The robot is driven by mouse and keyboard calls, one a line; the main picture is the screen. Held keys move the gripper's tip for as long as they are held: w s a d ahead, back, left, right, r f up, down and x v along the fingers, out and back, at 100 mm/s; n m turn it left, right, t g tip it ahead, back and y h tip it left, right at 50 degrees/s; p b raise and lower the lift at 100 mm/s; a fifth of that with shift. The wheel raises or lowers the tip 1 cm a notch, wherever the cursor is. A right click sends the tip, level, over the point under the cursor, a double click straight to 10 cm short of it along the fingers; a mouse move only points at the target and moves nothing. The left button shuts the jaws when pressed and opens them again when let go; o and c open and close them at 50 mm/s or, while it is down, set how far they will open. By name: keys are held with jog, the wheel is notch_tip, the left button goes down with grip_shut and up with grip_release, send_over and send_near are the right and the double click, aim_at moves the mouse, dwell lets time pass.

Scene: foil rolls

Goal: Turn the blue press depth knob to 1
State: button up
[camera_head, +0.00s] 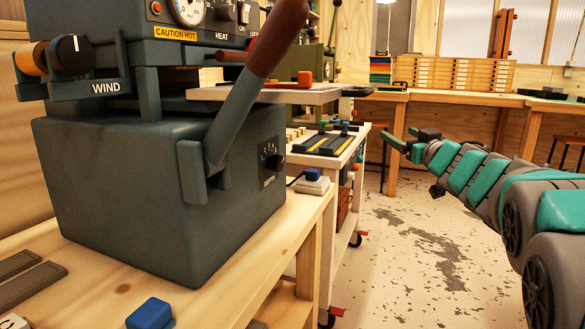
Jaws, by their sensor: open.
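The blue-grey press (110,180) stands on a wooden bench at the left, with a long brown-handled lever on its side. Its black depth knob (275,162) sits low on the right-hand face, on a small dark plate with white marks. The knob is seen from a steep side angle, and I cannot tell which mark it points to. My gripper (401,137) is open and empty, in the air well to the right of the press. It is clear of the knob and touches nothing that I can see.
The wooden bench (250,285) holds a blue block (150,314) in front. A white block with a blue top (312,181) sits near the knob. A wheeled cart (352,150) stands behind. The floor at centre right is open.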

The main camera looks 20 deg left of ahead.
jog(key=s+a+f+n+g+y, duration=0.1)
jog(key=s+a+n+g+y, duration=0.2)
jog(key=a+n+g+y, duration=0.5)
jog(key=n+g, duration=0.2)
jog(key=g, duration=0.5)
send_near(281, 165)
jog(key=a, duration=0.2)
jog(key=shift+y, duration=0.4)
jog(key=a, duration=0.6)
jog(key=shift+w+a+f, duration=0.2)
jog(key=shift+w+f, duration=0.1)
jog(key=shift+w, duration=0.05)
grip_shut()
